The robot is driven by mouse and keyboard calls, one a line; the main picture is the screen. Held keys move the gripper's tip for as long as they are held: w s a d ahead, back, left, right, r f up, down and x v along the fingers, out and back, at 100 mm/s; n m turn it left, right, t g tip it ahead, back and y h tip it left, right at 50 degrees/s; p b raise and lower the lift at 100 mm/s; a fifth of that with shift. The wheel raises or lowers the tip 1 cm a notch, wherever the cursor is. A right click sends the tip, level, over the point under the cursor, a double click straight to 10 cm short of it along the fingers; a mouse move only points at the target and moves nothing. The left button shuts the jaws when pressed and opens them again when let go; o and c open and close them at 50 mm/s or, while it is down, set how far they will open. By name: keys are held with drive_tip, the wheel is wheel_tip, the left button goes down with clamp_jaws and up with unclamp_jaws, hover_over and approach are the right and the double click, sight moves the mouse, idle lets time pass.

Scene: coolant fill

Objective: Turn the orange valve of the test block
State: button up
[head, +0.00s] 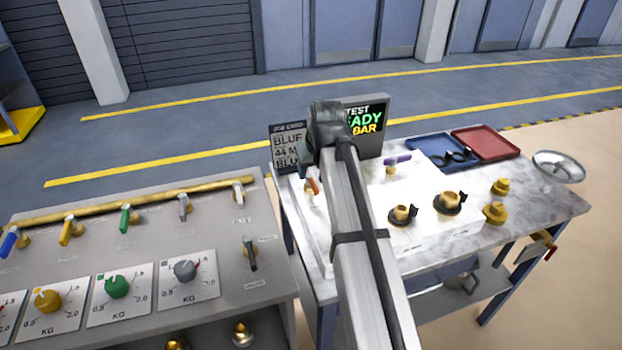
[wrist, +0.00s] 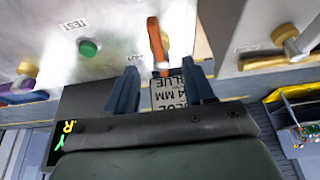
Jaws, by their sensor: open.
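The orange valve (head: 313,184) stands at the left end of the white test block (head: 420,222), partly hidden by my arm in the head view. In the wrist view its orange lever (wrist: 154,38) points down the picture, with its lower tip about level with my fingertips and between them. My gripper (wrist: 161,66) is open, one finger on each side of the lever, and I see no contact. In the head view my gripper is mostly hidden behind its own wrist. A purple-handled valve (head: 397,160) sits farther right on the block; a green button (wrist: 88,47) shows in the wrist view.
A job card (head: 287,146) and a display (head: 368,122) stand behind the block. A blue tray (head: 424,145), a red tray (head: 490,144) and brass fittings (head: 495,212) are to the right. A grey valve panel (head: 215,250) stands left, across a narrow gap.

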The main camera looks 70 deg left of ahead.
sight(311, 178)
drive_tip(key=shift+x, duration=2.7)
drive_tip(key=shift+c, duration=0.3)
clamp_jaws()
